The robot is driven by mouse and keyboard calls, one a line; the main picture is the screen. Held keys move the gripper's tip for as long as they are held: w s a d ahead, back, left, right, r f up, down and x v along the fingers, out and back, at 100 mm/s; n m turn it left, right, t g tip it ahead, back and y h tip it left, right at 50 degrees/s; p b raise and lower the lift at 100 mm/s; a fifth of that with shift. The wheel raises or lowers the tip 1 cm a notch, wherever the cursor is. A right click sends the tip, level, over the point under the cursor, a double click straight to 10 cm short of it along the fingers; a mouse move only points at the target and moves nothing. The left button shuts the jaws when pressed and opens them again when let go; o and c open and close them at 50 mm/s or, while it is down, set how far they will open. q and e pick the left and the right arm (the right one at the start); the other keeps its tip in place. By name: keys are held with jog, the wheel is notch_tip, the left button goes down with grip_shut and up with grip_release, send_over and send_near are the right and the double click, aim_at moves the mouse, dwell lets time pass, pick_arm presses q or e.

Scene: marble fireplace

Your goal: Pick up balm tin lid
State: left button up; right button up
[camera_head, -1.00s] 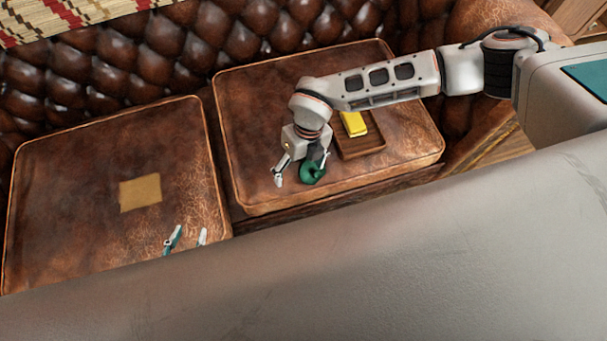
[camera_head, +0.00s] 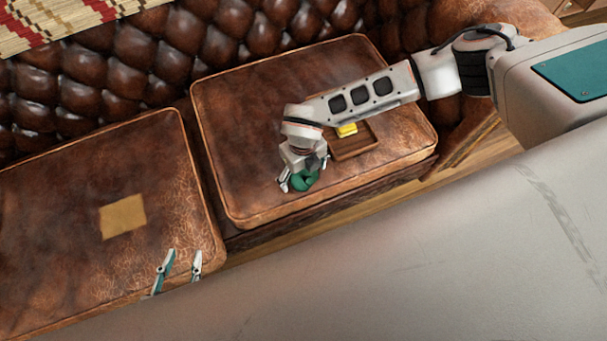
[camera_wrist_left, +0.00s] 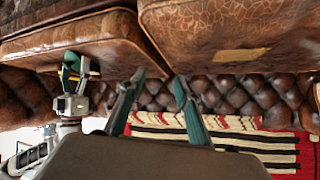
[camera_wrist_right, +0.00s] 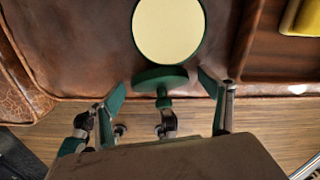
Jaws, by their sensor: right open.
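A green round tin with a pale cream disc face (camera_wrist_right: 168,30) lies on the right seat cushion in the right wrist view. Just below it is a smaller dark green disc with a short knob (camera_wrist_right: 160,78), which looks like the lid. In the head view they show as one green shape (camera_head: 304,182). My right gripper (camera_head: 304,176) is open over this shape; in the right wrist view its fingers stand either side of the knobbed disc, and I cannot tell whether they touch it. My left gripper (camera_head: 182,260) is open and empty by the left cushion's front edge.
A brown wooden tray (camera_head: 358,146) holding a yellow block (camera_head: 346,130) lies behind the right gripper, partly hidden by my right arm. A flat tan square (camera_head: 123,216) lies on the left cushion (camera_head: 60,250). A gap separates the two cushions. The tufted backrest rises behind.

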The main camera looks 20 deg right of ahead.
jog(key=shift+w+r, duration=0.1)
jog(key=shift+r, duration=0.1)
jog(key=c, duration=1)
jog(key=shift+c, duration=0.5)
pick_arm(q)
jog(key=shift+r, duration=0.1)
